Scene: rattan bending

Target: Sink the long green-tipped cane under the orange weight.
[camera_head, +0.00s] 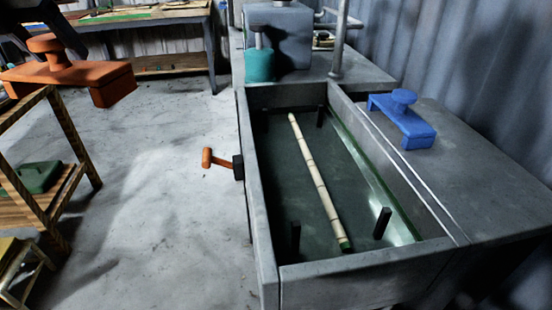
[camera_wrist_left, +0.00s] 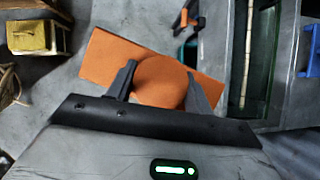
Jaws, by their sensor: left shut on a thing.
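The long pale cane (camera_head: 315,180) lies lengthwise in the grey trough (camera_head: 262,240), its green tip at the near end. It also shows at the right of the left wrist view (camera_wrist_left: 250,60). The orange weight (camera_head: 75,78), a flat block with a round knob, is in the air at the upper left of the head view, left of the trough. My left gripper (camera_wrist_left: 162,85) is shut on the orange weight's knob, a finger on each side. In the head view the dark arm partly hides the knob. My right gripper is not in view.
A blue weight (camera_head: 405,125) stands on the grey counter right of the trough. Dark posts (camera_head: 382,223) stand inside the trough. An orange-handled lever (camera_head: 220,160) sticks out from its left wall. A wooden shelf (camera_head: 55,190) stands at left. The floor between is clear.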

